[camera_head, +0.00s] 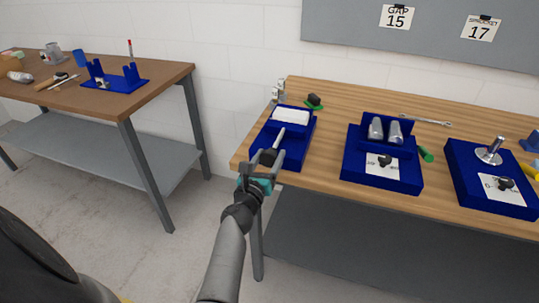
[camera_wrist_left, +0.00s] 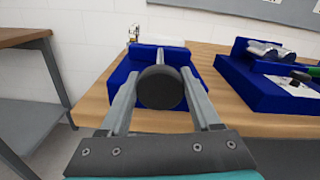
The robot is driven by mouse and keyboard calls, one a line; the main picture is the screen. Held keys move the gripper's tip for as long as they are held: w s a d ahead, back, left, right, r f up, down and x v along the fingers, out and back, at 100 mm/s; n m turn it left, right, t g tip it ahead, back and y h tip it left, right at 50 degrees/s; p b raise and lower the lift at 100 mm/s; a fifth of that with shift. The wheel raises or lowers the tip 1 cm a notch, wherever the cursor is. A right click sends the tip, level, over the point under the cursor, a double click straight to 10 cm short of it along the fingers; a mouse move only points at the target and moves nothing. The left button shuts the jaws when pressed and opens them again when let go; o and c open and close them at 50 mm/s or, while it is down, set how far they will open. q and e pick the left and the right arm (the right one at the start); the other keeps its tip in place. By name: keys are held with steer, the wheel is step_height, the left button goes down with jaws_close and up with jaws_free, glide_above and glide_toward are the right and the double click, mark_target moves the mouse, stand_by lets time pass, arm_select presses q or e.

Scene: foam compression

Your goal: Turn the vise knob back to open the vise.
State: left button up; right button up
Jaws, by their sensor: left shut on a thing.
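The blue vise (camera_head: 300,151) stands at the left end of the wooden workbench, with a white foam block (camera_head: 290,115) at its back part. A pale rod runs from the foam side toward a black knob (camera_head: 268,157) at the front. My left gripper (camera_head: 266,162) is shut on the knob. In the left wrist view the dark round knob (camera_wrist_left: 161,88) sits between the two grey fingers, and the blue vise (camera_wrist_left: 120,70) lies behind it. My right gripper is not in view.
Right of the vise are a blue fixture (camera_head: 352,170) with two metal cylinders, a green cylinder (camera_head: 425,154), a wrench (camera_head: 425,120) and another blue fixture (camera_head: 470,185). A brown table (camera_head: 150,90) stands at the left across a floor gap.

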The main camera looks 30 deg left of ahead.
arm_select(q)
steer(key=n+p, duration=0.2)
steer(key=n, duration=0.3)
steer(key=shift+n, duration=0.4)
steer(key=n+p, duration=0.2)
steer(key=n, duration=0.3)
steer(key=shift+f+n, duration=0.1)
steer(key=shift+n, duration=0.2)
steer(key=o, duration=1.4)
